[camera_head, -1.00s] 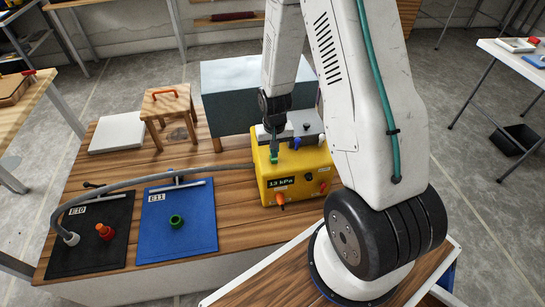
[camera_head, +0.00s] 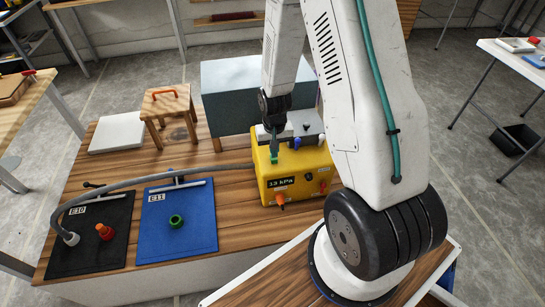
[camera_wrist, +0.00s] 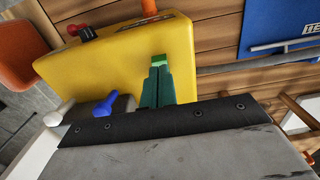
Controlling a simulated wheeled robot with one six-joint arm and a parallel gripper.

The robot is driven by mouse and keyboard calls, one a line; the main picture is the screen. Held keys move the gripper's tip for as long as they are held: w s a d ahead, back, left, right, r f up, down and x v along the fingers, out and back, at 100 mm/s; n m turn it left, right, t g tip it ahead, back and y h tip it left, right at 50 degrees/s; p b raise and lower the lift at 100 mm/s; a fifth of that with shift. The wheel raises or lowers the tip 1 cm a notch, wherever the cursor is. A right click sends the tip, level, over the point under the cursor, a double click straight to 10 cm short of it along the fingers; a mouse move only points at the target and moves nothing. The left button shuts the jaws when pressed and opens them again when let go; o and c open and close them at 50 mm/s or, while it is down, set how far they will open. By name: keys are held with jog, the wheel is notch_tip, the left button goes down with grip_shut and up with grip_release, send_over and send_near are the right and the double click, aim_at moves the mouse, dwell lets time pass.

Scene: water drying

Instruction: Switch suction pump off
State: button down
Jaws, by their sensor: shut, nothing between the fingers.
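The yellow suction pump (camera_head: 290,185) stands on the wooden bench, its front display (camera_head: 281,182) reading 13 kPa. An orange handle (camera_head: 281,198) sticks out low on its front. My gripper (camera_head: 273,157) has green fingers pressed together and empty, close over the pump's top left. It also shows in the wrist view (camera_wrist: 158,64) against the yellow casing. I cannot tell whether it touches. No power switch is clearly identifiable.
A grey hose (camera_head: 150,176) runs from the pump to the black mat E10 (camera_head: 75,262). The blue mat E11 (camera_head: 200,240) lies beside it with a green fitting (camera_head: 176,221). A small wooden stool (camera_head: 165,106) and a grey box (camera_head: 225,75) stand behind.

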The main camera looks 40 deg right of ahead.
jog(key=shift+f, duration=0.95)
jog(key=shift+r, duration=3.55)
jog(key=s+a+r+n, duration=0.1)
jog(key=s+a+r, duration=0.2)
jog(key=s+r, duration=0.4)
jog(key=s+a+r+n+t, duration=0.1)
jog(key=s+a+r+n, duration=0.1)
jog(key=s+r, duration=0.6)
jog(key=s+a+r+n, duration=0.1)
jog(key=s+a+r, duration=0.4)
jog(key=r, duration=1.1)
jog(key=s, duration=0.2)
jog(key=shift+s+n, duration=0.3)
jog(key=shift+s, duration=0.05)
jog(key=shift+a, duration=0.1)
